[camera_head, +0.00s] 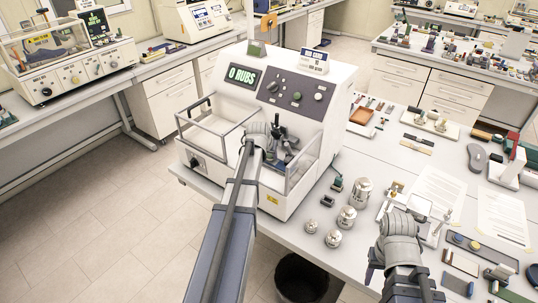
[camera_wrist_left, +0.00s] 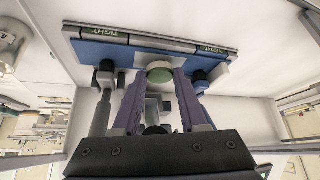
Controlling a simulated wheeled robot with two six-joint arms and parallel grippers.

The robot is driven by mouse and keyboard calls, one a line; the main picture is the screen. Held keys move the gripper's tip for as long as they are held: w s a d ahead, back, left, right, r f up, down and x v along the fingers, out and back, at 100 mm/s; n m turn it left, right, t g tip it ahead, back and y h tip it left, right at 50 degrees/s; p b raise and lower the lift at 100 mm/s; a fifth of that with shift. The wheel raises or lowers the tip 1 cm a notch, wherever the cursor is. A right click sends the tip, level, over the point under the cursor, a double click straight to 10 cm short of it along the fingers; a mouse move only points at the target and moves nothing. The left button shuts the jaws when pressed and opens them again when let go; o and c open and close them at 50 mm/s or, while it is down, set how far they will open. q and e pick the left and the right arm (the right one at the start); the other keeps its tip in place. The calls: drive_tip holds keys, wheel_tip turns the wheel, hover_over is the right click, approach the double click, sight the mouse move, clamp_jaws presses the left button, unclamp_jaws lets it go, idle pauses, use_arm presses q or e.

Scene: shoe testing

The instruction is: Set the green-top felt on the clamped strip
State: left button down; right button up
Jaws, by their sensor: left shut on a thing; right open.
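My left gripper (camera_wrist_left: 158,84) is shut on a small round felt (camera_wrist_left: 159,68) with a pale green top, held between its purple fingers. The clamped strip (camera_wrist_left: 103,53) is blue and lies across the wrist view, under bars marked TIGHT at both ends. The felt overlaps the strip's edge in that view; I cannot tell whether they touch. In the head view my left gripper (camera_head: 280,150) is inside the rub tester (camera_head: 310,112), where the felt and strip are too small or hidden to make out. My right gripper (camera_head: 375,266) is open, low over the bench's front edge.
The tester's display (camera_head: 242,76) reads 0 RUBS. Clear guard walls (camera_head: 303,164) stand around its bay. Metal weights (camera_head: 360,192) stand on the bench to its right. Papers, a grey sole (camera_head: 477,157) and several small parts crowd the bench further right. A black bin (camera_head: 300,278) is on the floor.

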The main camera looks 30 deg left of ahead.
use_arm(q)
drive_tip(key=shift+f+b, duration=0.4)
drive_tip(key=shift+f, duration=0.05)
drive_tip(key=shift+c, duration=1.8)
unclamp_jaws()
drive_tip(key=shift+r, duration=0.15)
drive_tip(key=p+v, duration=0.6)
drive_tip(key=v, duration=0.1)
drive_tip(key=shift+s+r+p, duration=0.2)
drive_tip(key=shift+p, duration=0.15)
drive_tip(key=shift+s, duration=0.1)
